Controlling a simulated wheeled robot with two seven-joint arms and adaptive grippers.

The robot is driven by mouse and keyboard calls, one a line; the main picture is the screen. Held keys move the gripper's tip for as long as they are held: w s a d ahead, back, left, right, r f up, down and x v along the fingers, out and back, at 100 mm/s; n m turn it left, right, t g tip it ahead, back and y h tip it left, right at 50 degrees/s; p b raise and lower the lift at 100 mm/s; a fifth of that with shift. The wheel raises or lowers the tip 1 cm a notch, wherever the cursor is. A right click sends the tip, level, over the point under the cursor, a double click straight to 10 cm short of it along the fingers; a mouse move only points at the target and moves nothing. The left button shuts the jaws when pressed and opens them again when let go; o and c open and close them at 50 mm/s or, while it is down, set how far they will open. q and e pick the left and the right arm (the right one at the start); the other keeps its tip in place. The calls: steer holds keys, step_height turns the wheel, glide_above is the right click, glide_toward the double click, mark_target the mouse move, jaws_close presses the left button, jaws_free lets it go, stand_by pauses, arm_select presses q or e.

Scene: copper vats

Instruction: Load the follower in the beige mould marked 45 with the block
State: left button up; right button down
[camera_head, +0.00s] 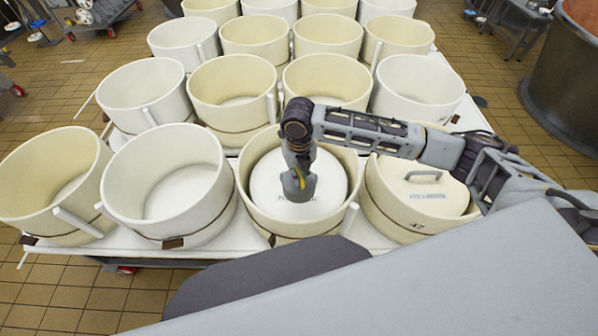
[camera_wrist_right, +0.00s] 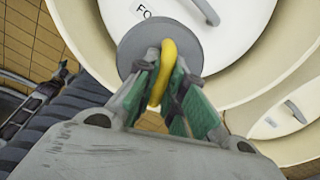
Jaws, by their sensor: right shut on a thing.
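The block (camera_wrist_right: 133,48) is a grey disc with a yellow loop handle (camera_wrist_right: 166,65). My right gripper (camera_wrist_right: 163,85) is shut on that handle. In the head view, my right gripper (camera_head: 299,175) hangs over the white follower (camera_head: 268,178) in a beige mould (camera_head: 244,185) in the front row. In the wrist view, the follower (camera_wrist_right: 190,35) shows part of a printed label and a metal handle. I cannot tell whether the block touches the follower. No number is readable on this mould. My left gripper is out of view.
The mould marked 47 (camera_head: 400,227), with its own lidded follower (camera_head: 440,197), stands close on the right. Empty white (camera_head: 165,240) and beige moulds crowd the white table (camera_head: 105,250) on the left and behind. A copper vat (camera_head: 565,90) stands at the far right.

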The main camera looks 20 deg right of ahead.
steer(key=shift+a+f+b, duration=0.1)
steer(key=shift+f+b, duration=1.05)
steer(key=shift+f, duration=3.4)
steer(key=shift+f, duration=0.2)
steer(key=shift+f, duration=0.25)
steer(key=shift+f, duration=0.35)
